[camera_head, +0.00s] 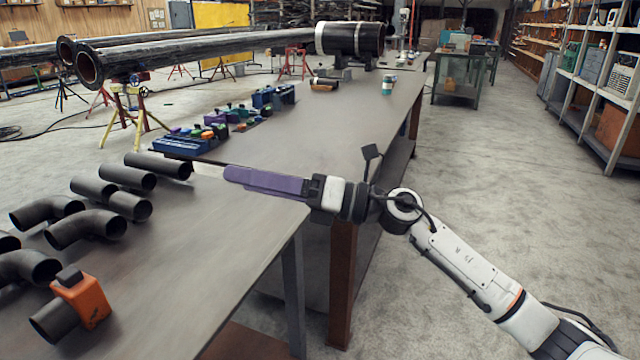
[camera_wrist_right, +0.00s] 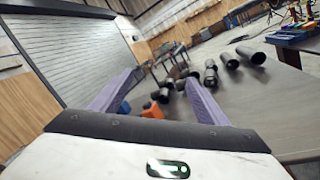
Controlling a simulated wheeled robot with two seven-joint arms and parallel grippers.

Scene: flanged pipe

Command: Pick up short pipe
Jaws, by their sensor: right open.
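Several short dark pipes lie on the near table. The one closest to my right gripper is a short straight pipe (camera_head: 158,165), which also shows in the right wrist view (camera_wrist_right: 251,54). Another short pipe (camera_head: 127,178) lies beside it to the left, and further short pieces (camera_head: 94,187) (camera_head: 130,206) lie nearer the front. My right gripper (camera_head: 228,174) reaches in over the table's right edge, to the right of the pipes. Its purple fingers are apart and empty in the wrist view (camera_wrist_right: 160,78). My left gripper is not in view.
Curved pipe elbows (camera_head: 88,229) and an orange clamp-like piece on a pipe (camera_head: 82,303) occupy the table's left side. A blue tray (camera_head: 186,146) and small tools stand behind the pipes. The table's front right (camera_head: 200,260) is clear.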

